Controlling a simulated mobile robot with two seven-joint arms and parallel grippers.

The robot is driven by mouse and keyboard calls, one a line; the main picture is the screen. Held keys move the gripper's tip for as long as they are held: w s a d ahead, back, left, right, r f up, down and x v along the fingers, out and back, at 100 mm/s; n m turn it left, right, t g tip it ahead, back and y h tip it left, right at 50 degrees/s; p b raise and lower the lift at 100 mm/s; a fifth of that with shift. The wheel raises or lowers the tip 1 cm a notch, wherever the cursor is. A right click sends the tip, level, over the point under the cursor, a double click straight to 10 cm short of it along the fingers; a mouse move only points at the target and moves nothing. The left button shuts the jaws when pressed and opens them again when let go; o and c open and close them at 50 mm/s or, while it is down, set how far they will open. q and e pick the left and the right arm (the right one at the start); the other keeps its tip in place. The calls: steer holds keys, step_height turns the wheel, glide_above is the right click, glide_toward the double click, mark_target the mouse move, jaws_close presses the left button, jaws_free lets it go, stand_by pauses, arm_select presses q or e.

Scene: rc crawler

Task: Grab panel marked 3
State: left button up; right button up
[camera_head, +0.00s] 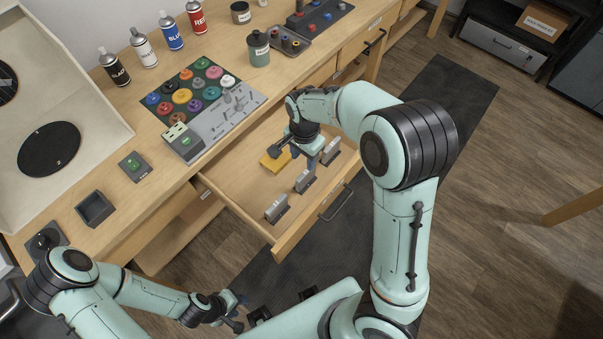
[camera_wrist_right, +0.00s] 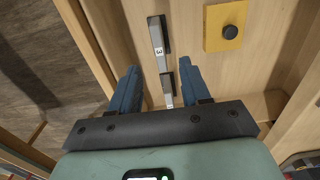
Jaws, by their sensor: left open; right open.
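The grey panel marked 3 (camera_wrist_right: 158,45) stands upright in the open drawer (camera_head: 235,190), ahead of my right gripper (camera_wrist_right: 158,72) in the right wrist view. It appears to be the middle grey panel (camera_head: 305,181) in the head view. A second grey panel (camera_wrist_right: 168,88) shows between my right fingers, its label partly cut off. My right gripper (camera_head: 311,158) is open and empty above the drawer; in the head view its arm partly covers the far panel (camera_head: 331,150). Another panel (camera_head: 277,208) stands nearer the left end. My left gripper (camera_head: 236,312) is open and empty, low beside the bench.
A yellow plate with a black knob (camera_wrist_right: 228,30) lies in the drawer near the panels. The drawer's front wall (camera_head: 325,205) bounds it on the floor side. The bench top (camera_head: 130,100) holds spray cans, a board of coloured knobs and small boxes.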

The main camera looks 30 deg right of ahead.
mark_target(305, 172)
steer(key=f, duration=0.6)
steer(key=shift+s+b, duration=0.3)
steer(key=shift+w+d+f, duration=0.15)
steer(key=shift+d+f, duration=0.05)
steer(key=shift+f, duration=1.15)
steer(key=shift+w+d+f, duration=0.15)
steer(key=shift+f, duration=1.2)
jaws_close()
